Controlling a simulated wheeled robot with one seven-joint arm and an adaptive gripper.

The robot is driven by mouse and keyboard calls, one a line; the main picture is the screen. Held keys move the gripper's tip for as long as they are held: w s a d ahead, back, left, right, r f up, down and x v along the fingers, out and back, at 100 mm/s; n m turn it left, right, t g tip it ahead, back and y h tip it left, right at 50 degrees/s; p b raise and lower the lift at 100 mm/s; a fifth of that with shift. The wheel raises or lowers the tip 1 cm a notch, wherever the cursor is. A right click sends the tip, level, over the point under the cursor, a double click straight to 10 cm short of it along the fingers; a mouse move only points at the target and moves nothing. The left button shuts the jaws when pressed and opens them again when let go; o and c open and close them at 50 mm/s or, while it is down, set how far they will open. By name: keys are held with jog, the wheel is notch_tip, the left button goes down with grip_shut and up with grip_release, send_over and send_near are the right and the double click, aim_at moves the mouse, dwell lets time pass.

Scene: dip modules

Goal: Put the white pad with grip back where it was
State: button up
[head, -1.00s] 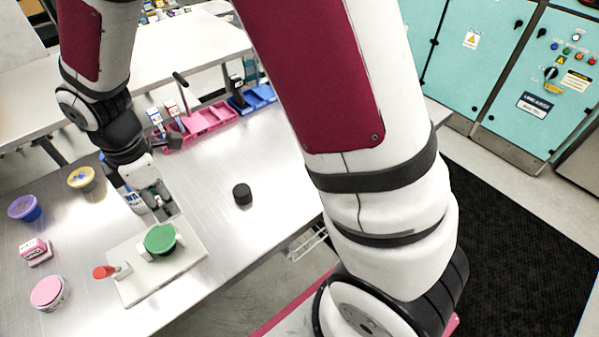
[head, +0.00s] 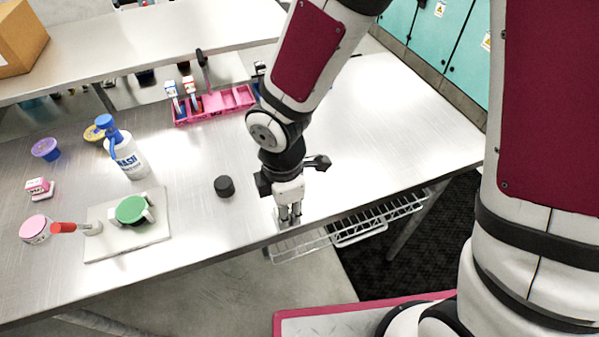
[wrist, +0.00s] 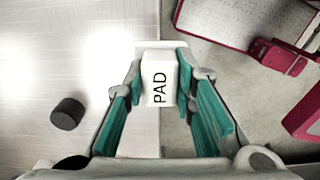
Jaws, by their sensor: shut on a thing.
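The white pad with grip (wrist: 158,85), a small white block marked "PAD", sits between the teal-lined fingers of my gripper (wrist: 160,112) in the wrist view. The fingers are shut on it. In the head view, my gripper (head: 289,216) points down near the front edge of the metal table (head: 370,130). The pad is mostly hidden or too small to make out there. In the wrist view the table edge runs beneath the pad, with floor to its right. I cannot tell the pad's height over the table.
A black cylinder (head: 224,186) stands left of my gripper. Further left are a white board (head: 100,250) with a green-topped piece (head: 131,209) and a red-handled tool (head: 65,228), a wash bottle (head: 125,150) and several tubs. A pink tray (head: 216,103) lies behind. The table's right side is clear.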

jog(key=w, duration=0.4)
jog(key=w+f, duration=0.1)
jog(key=w, duration=0.4)
jog(key=w+p, duration=0.1)
jog(key=w, duration=0.3)
jog(key=shift+w+d+f, duration=0.15)
jog(key=shift+w+d, duration=0.15)
jog(key=shift+w, duration=0.05)
jog(key=shift+w+f+p, duration=0.15)
jog(key=shift+f+p, duration=0.25)
jog(key=shift+f, duration=1.35)
jog(key=shift+f, duration=0.1)
jog(key=o, duration=0.6)
jog(key=shift+f, duration=0.1)
jog(key=o, duration=0.4)
